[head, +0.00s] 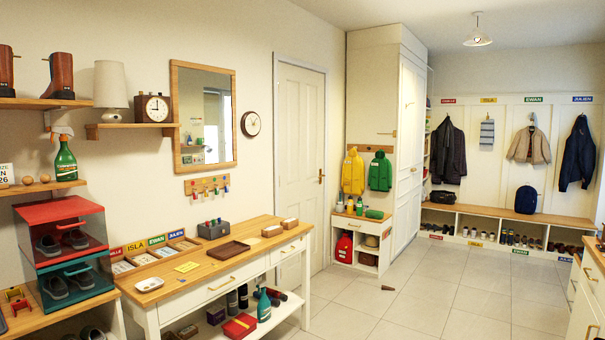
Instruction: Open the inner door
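A white panelled door (299,165) stands in the left wall, between the mirror and the tall white cupboard. It looks shut in its frame. Its brass handle (321,176) is on the right side of the door. The lower left part of the door is hidden behind the console table. Neither of my grippers shows in the head view.
A wooden-topped console table (223,262) with trays and boxes juts out left of the door. A low cabinet (358,240) stands right of it. A small brown object (388,288) lies on the floor. The tiled floor (400,310) is mostly clear.

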